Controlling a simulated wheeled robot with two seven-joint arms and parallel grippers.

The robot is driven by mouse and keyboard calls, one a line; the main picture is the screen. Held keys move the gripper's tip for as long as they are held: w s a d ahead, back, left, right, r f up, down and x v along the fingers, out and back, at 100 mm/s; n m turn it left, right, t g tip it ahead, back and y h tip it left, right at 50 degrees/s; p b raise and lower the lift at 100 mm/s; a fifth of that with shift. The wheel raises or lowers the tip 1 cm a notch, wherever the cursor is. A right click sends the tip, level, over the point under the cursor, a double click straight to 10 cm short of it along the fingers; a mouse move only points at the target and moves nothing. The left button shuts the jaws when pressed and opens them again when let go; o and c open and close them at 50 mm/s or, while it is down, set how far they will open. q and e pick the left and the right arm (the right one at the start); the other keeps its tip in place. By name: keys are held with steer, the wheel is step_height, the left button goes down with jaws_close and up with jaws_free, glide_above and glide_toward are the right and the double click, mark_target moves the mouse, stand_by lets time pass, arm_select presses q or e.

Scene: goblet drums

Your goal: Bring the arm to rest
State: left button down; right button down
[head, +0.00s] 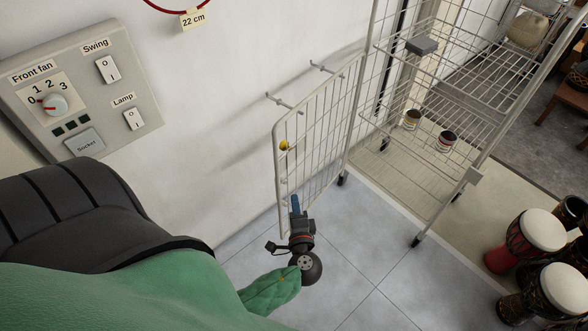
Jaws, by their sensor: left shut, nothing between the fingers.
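My left gripper (295,203) shows near the picture's middle, low in the head view. Its blue fingers point up the picture and are shut with nothing between them. It is in front of the lower part of the white wire gate (315,130) of a cart; I cannot tell whether they touch. My left arm, dark and green, fills the lower left of the view. My right gripper is not in view.
A wire cart (425,95) holds a grey box (422,46) and small cups (446,140). Goblet drums (537,232) stand at the lower right. A wall panel (85,90) with a knob and switches is at the left. Tiled floor (365,275) right of the gripper is clear.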

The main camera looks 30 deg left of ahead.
arm_select(q)
steer(key=shift+v, duration=0.95)
steer(key=s+f+n+g+h, duration=0.4)
steer(key=s+f+n+g, duration=0.15)
steer(key=f+g, duration=0.2)
steer(key=s+d+r+n+g+h, duration=0.2)
steer(key=s+d+r+g+h, duration=0.1)
steer(key=s+d+h, duration=0.6)
steer(key=shift+s+d+r+g, duration=0.25)
steer(key=shift+s+d+g, duration=0.55)
steer(key=shift+d, duration=0.95)
